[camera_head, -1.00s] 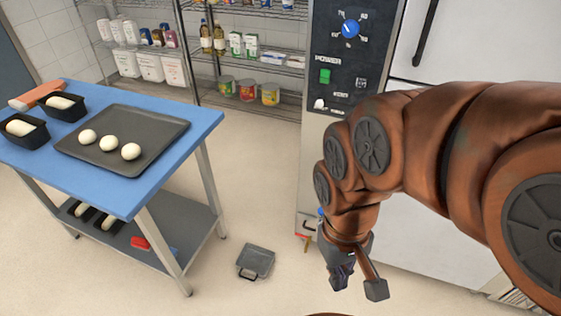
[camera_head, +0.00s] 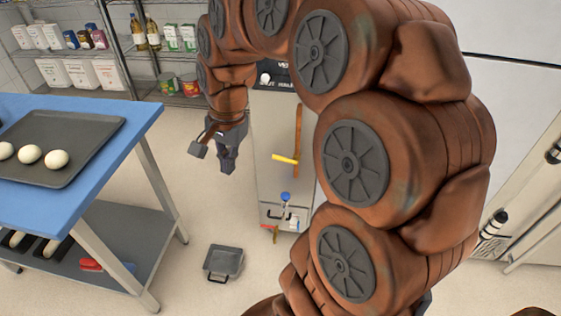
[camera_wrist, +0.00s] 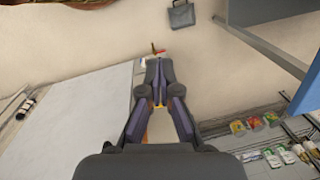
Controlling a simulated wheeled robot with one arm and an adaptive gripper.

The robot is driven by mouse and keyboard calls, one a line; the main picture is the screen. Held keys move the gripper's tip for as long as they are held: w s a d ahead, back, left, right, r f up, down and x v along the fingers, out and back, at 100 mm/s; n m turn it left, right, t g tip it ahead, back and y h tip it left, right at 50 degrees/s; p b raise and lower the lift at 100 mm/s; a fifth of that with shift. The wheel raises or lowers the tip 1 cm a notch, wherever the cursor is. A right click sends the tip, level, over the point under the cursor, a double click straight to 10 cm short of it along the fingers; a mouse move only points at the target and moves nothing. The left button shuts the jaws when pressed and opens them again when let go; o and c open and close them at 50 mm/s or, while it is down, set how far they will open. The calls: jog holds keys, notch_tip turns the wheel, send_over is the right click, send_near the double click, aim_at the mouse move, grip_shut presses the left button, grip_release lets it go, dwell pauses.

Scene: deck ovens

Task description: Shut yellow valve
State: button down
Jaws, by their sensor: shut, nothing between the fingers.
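The yellow valve handle (camera_head: 285,158) is a short bar across an orange pipe (camera_head: 298,130) on the front of the pale oven cabinet, and it slopes slightly down to the right. My gripper (camera_head: 228,165) hangs to the left of the handle in the head view, pointing down, shut and empty. It looks apart from the handle. In the wrist view my gripper (camera_wrist: 160,68) points toward the floor, and a small yellow patch, probably the handle, shows between its fingers, mostly hidden.
A blue-topped table (camera_head: 140,115) with a dark tray (camera_head: 88,150) of dough balls stands at left. A grey case (camera_head: 222,262) lies on the floor. A blue-knobbed fitting (camera_head: 285,198) sits lower on the cabinet. Shelves (camera_head: 120,78) stand behind.

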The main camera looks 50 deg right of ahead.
jog(key=w+d+f+m+t+b, duration=0.1)
jog(key=w+d+f+m+b, duration=0.1)
jog(key=w+d+m, duration=0.3)
jog(key=w+d+f+m+t+b, duration=0.1)
jog(key=d+f+m+b, duration=0.15)
jog(key=d, duration=0.55)
jog(key=m+h+b, duration=0.1)
jog(key=m+b, duration=0.2)
jog(key=m, duration=0.5)
send_near(280, 157)
jog(key=shift+t, duration=0.3)
jog(key=x, duration=0.7)
jog(key=shift+s+f+p, duration=0.1)
jog(key=shift+f+p, duration=0.05)
jog(key=shift+p, duration=0.2)
jog(key=shift+d+f, duration=0.1)
